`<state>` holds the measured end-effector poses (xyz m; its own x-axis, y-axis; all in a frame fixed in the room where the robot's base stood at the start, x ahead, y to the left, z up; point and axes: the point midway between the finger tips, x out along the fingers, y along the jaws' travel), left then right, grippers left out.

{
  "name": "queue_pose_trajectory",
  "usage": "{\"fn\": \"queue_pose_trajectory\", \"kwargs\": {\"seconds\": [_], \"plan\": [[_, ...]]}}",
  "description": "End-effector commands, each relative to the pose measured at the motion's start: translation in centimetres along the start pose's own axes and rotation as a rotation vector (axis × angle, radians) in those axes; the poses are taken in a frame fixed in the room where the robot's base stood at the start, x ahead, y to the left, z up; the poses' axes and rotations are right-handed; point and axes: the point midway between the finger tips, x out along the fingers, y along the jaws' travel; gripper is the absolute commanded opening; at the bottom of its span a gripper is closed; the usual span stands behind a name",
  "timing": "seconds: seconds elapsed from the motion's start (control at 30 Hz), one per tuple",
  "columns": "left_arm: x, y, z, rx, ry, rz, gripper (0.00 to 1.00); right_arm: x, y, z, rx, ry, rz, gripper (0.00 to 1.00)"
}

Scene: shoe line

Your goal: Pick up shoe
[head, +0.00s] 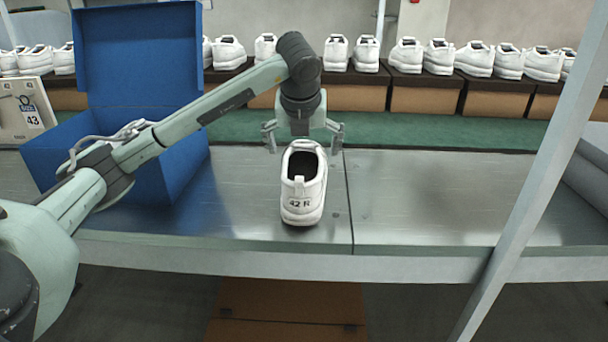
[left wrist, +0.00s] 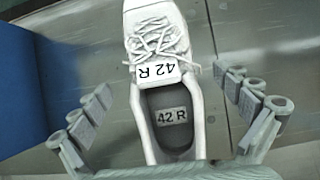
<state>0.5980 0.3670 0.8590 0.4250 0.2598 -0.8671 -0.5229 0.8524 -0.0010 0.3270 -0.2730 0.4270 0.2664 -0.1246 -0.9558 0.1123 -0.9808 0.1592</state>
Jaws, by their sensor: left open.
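My left gripper (head: 303,138) is open, above the far part of the shoe, with one finger on each side. In the left wrist view its fingers (left wrist: 160,120) stand apart, clear of the shoe's sides. My right gripper is not in view.
An open blue box (head: 180,165) with its lid up stands left of the shoe. Several white shoes (head: 475,58) line the back on brown boxes. A grey post (head: 540,180) crosses the right. Table right of the shoe is clear.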

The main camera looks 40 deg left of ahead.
Motion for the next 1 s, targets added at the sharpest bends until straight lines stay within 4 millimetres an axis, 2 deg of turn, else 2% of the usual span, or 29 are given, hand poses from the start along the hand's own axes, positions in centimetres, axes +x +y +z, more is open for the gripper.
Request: {"fn": "queue_pose_trajectory", "kwargs": {"seconds": [0.1, 0.23, 0.53, 1.0], "plan": [[2.0, 0.2, -0.5, 0.001, 0.004, 0.004, 1.0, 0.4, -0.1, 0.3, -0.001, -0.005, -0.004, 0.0], [3.5, 0.1, -0.4, 0.001, 0.002, 0.003, 1.0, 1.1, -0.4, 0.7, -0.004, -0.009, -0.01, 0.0], [4.0, 0.1, -0.4, 0.001, 0.0, 0.001, 1.0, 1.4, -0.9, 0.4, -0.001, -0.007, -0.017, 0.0], [4.0, 0.1, -0.4, 0.001, 0.0, 0.001, 0.42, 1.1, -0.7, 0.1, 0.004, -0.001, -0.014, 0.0]]}}
